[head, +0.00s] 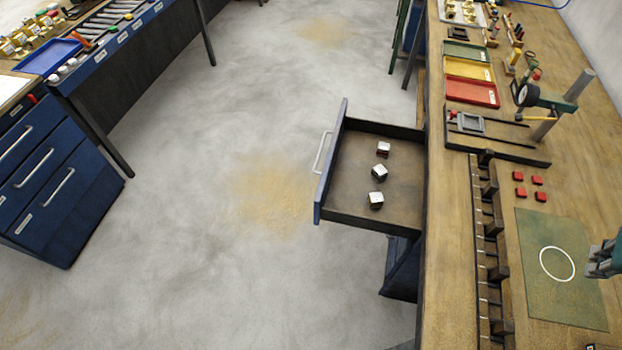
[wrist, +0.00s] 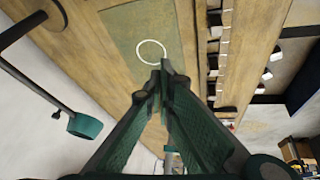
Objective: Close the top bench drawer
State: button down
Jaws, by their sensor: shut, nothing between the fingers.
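The bench drawer (head: 375,203) stands pulled out from the left side of the wooden bench in the head view. It has a blue front (head: 330,165) with a pale bar handle (head: 322,153). Three shiny metal cubes lie inside it, one of them near the middle (head: 379,172).
A blue cabinet (head: 60,190) stands at left. The floor (head: 230,200) between is clear.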

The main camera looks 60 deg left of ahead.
jog(key=w+a+f+n+g, duration=0.15)
jog(key=a+n, duration=0.25)
jog(key=a, duration=1.1)
jog(key=w+a+f+n+g, duration=0.15)
jog(key=a+n, duration=0.35)
jog(key=a, duration=1.1)
jog(key=s+a+f+n+h, duration=0.15)
jog(key=s+a+f, duration=0.25)
jog(key=a, duration=0.6)
jog(key=s+a+f+n, duration=0.3)
jog(key=a+f, duration=0.1)
jog(key=a, duration=0.5)
jog(key=s+a+f+n, duration=0.3)
jog(key=s+a+f, duration=0.4)
jog(key=s+a, duration=0.2)
jog(key=s+a+f+n+h, duration=0.1)
jog(key=s+a+f+n, duration=0.3)
jog(key=s+a+f, duration=0.4)
jog(key=s+a, duration=0.1)
jog(key=s, duration=0.4)
jog(key=shift+s+f+p, duration=0.15)
jog(key=shift+s+p, duration=0.15)
jog(key=shift+p, duration=0.05)
jog(key=shift+h, duration=0.25)
jog(key=shift+f, duration=0.1)
